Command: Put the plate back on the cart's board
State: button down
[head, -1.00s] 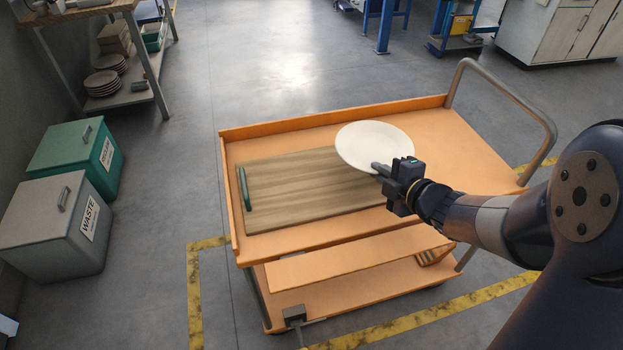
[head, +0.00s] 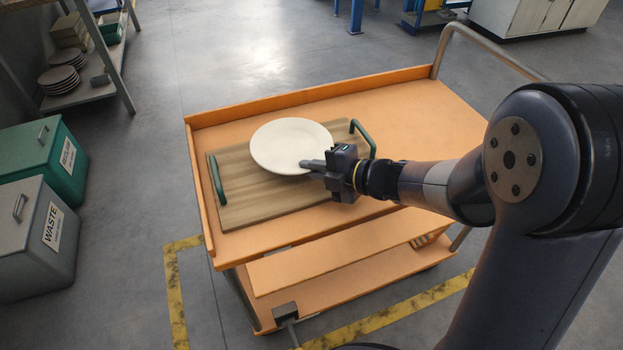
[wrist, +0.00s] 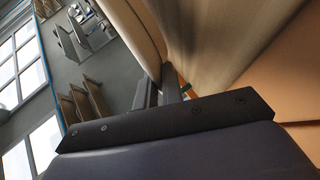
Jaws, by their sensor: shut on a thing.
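The white round plate (head: 285,143) is over the wooden board (head: 250,203) on the orange cart (head: 420,115). My gripper (head: 318,166) is shut on the plate's right near edge. The plate looks roughly level and close above the board; I cannot tell whether it touches. The board has a green handle at each end, the left one (head: 217,180) and the right one (head: 363,138). In the wrist view the plate (wrist: 137,35) shows edge-on at my gripper's fingers (wrist: 160,92), with the board (wrist: 220,40) beside it.
The cart has a raised back rim and a grey push handle (head: 490,45) at the right. The orange top right of the board is clear. A grey waste bin (head: 30,240), a green bin (head: 40,150) and a shelf with stacked plates (head: 62,80) stand at the left.

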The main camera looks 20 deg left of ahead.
aim_at(312, 189)
jog(key=shift+f+b, duration=0.35)
jog(key=shift+f, duration=1.15)
jog(key=shift+f, duration=0.1)
jog(key=c, duration=1.8)
grip_release()
jog(key=shift+d+r, duration=0.25)
jog(key=shift+d, duration=0.1)
jog(key=p+v, duration=0.1)
jog(key=v, duration=1)
jog(key=shift+s+d+p, duration=0.1)
jog(key=shift+d+p, duration=0.05)
jog(key=shift+p, duration=0.25)
